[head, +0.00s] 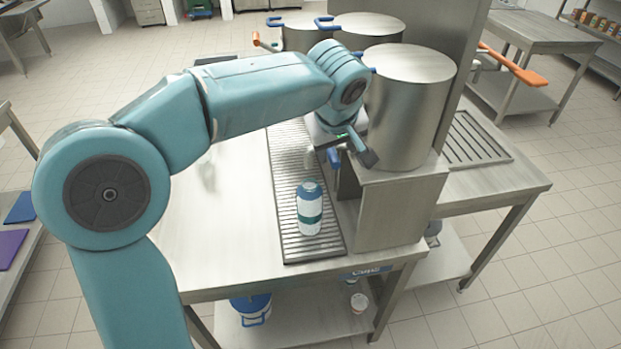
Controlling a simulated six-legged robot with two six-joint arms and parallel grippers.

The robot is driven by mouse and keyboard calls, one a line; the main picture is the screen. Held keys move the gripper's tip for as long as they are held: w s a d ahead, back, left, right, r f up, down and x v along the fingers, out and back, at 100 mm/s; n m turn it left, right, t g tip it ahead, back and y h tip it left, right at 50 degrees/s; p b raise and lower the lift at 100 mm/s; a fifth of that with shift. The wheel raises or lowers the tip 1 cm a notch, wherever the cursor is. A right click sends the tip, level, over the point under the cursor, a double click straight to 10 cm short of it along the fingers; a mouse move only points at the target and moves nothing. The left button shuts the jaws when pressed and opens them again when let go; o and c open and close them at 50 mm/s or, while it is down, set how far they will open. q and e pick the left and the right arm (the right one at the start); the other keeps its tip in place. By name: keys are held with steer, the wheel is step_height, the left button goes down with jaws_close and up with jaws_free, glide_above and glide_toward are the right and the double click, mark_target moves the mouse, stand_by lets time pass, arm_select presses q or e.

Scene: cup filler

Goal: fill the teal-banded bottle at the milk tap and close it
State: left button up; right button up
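The teal-banded bottle (309,222) is white with a teal band and a blue top. It stands upright on the slatted drip tray (290,247), near its front end. My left gripper (350,152) is behind and above the bottle, in front of the large steel tank (405,110), apart from the bottle. It is close to a blue tap lever (333,158) and a pale spout (311,157). The fingers are small and partly hidden, so I cannot tell whether they are open, shut or touching the lever. My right gripper is not in view.
More steel tanks (366,25) stand behind, with blue handles. An orange paddle (515,64) juts out right of the upright steel panel. A second slatted tray (472,142) lies on the right. The steel table (225,235) left of the drip tray is clear. A blue bucket (250,307) is below.

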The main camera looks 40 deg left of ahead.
arm_select(q)
steer(key=shift+s+a+r, duration=0.15)
steer(key=shift+s, duration=0.05)
steer(key=v, duration=1.6)
steer(key=shift+w, duration=0.1)
